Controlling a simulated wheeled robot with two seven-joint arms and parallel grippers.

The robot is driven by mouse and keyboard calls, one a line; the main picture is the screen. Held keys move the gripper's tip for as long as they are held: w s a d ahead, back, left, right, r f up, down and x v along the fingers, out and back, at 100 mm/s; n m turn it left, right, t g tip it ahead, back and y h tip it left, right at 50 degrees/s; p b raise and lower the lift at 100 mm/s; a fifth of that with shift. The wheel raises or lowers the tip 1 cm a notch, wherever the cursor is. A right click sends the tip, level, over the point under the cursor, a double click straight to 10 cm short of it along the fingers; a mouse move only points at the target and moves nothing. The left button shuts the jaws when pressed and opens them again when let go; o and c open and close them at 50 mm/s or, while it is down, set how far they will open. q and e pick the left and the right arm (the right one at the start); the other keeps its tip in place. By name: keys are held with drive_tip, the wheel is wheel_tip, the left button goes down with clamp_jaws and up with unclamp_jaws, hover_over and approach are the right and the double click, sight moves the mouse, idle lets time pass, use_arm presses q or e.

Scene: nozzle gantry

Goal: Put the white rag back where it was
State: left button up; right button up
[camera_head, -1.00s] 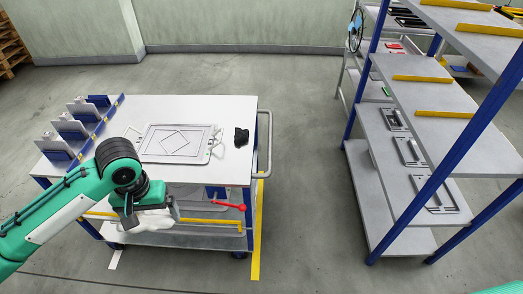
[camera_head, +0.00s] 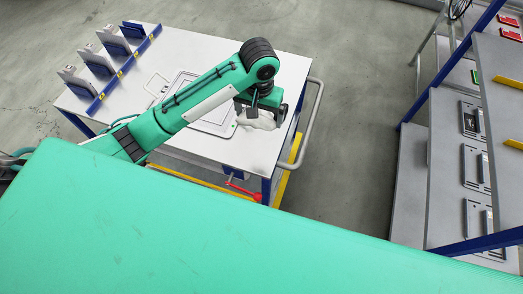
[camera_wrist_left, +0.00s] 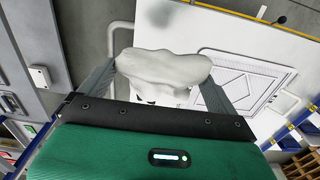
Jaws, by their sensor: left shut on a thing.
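The white rag (camera_head: 262,122) hangs bunched in my left gripper (camera_head: 257,112), over the right end of the white trolley top (camera_head: 215,50). In the left wrist view the rag (camera_wrist_left: 165,68) fills the space between the two fingers, which are shut on it. I cannot tell whether the rag touches the top. A flat tray with a diamond outline (camera_wrist_left: 236,78) lies on the top beside the rag; in the head view my left arm covers much of it. My right gripper is not in view.
Blue-and-grey holders (camera_head: 100,65) line the left edge of the trolley. A handle rail (camera_head: 317,105) curves around its right end. A red tool (camera_head: 243,189) shows on the lower level. A shelf rack (camera_head: 410,180) stands at right, with bare floor between.

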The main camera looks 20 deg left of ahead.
use_arm(q)
wheel_tip(320, 180, down, 2)
drive_tip(key=shift+s+d+f, duration=0.1)
drive_tip(key=shift+s+f, duration=0.05)
drive_tip(key=p, duration=0.3)
hover_over(260, 155)
wheel_tip(260, 155, down, 14)
drive_tip(key=shift+r, duration=0.25)
wheel_tip(260, 155, down, 4)
drive_tip(key=shift+f, duration=0.15)
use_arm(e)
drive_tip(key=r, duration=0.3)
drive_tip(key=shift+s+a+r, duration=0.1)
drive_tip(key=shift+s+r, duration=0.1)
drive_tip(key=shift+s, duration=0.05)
use_arm(q)
drive_tip(key=shift+f, duration=0.2)
drive_tip(key=o, duration=0.6)
wheel_tip(260, 155, up, 12)
drive_tip(key=shift+r+b, duration=0.15)
drive_tip(key=shift+b, duration=0.7)
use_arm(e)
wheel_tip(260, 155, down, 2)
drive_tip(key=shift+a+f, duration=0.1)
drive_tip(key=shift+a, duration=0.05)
